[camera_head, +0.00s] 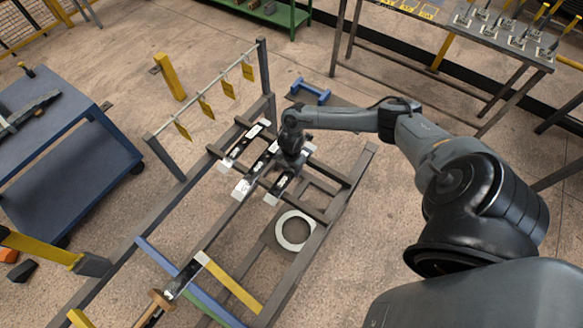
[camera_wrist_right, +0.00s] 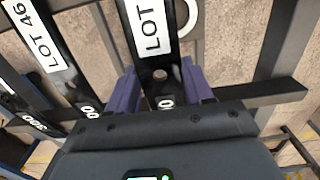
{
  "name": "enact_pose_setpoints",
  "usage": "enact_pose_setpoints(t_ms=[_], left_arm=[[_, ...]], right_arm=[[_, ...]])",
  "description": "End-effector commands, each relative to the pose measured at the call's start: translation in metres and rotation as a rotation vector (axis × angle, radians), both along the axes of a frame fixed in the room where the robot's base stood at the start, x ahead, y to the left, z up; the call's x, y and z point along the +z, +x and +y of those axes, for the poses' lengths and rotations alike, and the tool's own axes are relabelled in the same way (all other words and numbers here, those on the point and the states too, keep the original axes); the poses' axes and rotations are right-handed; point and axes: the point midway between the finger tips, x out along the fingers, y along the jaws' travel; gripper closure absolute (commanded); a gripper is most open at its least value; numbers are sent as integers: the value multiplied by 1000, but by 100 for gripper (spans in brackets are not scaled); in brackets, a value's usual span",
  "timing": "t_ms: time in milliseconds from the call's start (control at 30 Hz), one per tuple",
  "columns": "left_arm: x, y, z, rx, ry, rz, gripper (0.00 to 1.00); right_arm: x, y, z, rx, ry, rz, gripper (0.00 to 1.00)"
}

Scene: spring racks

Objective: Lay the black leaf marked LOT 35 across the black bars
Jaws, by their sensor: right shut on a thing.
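My right gripper (camera_head: 291,158) is over the far part of the dark rack. In the wrist view its purple fingers (camera_wrist_right: 160,92) are shut on the sides of a black leaf (camera_wrist_right: 148,55). Its white label reads LOT, with the number cut off. In the head view this leaf (camera_head: 284,186) is the rightmost of three, over the dark bars (camera_head: 325,174); I cannot tell if it touches them. A leaf marked LOT 46 (camera_wrist_right: 38,38) lies to its left in the wrist view. My left gripper is not in view.
Another leaf (camera_head: 184,278) lies across blue, green and yellow bars (camera_head: 236,284) at the near end. A white ring (camera_head: 295,231) is low by the rack. Yellow tags (camera_head: 206,107) hang from a rail. A blue cart (camera_head: 65,150) stands left; a table (camera_head: 480,35) stands at the back right.

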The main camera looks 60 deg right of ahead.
Motion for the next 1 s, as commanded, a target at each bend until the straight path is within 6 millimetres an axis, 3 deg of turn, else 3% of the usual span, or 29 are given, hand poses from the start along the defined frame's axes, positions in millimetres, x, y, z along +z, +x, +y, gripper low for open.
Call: enact_pose_setpoints(t_ms=[233,267,433,767,1000], left_arm=[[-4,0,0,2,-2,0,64],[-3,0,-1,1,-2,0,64],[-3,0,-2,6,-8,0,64],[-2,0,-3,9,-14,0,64],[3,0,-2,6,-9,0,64]], right_arm=[[-4,1,0,0,0,-2,86],[-3,1,0,0,0,-3,46],[-3,1,0,0,0,-2,20],[-3,-1,0,0,0,2,19],[21,0,0,1,-1,-1,19]])
